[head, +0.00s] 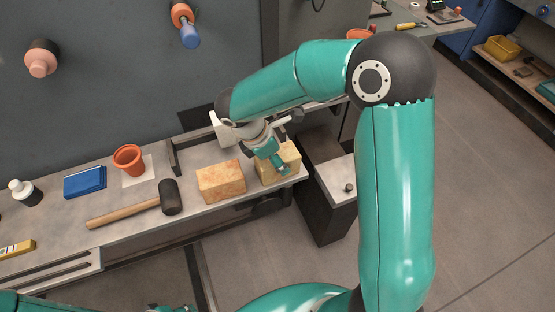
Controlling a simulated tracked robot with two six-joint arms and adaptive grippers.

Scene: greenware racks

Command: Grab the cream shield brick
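Two blocks lie on the grey bench. The left one is a tan-orange brick (221,181), and the right one is a paler yellowish brick (292,155). I cannot tell for certain which is the cream shield brick; neither shows a clear shield mark. My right gripper (279,162) points down at the paler brick, over its top and near face. It hides part of that brick. I cannot tell whether its fingers touch the brick or how far they are apart. Of my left arm only teal parts show at the bottom edge; its fingertips are not visible.
Left of the bricks lie a mallet (130,208), an orange pot (129,159), a blue box (84,182) and a white bottle (25,192). A white item (222,128) is partly hidden behind my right wrist. The bench ends just right of the paler brick, beside a dark bin (325,200).

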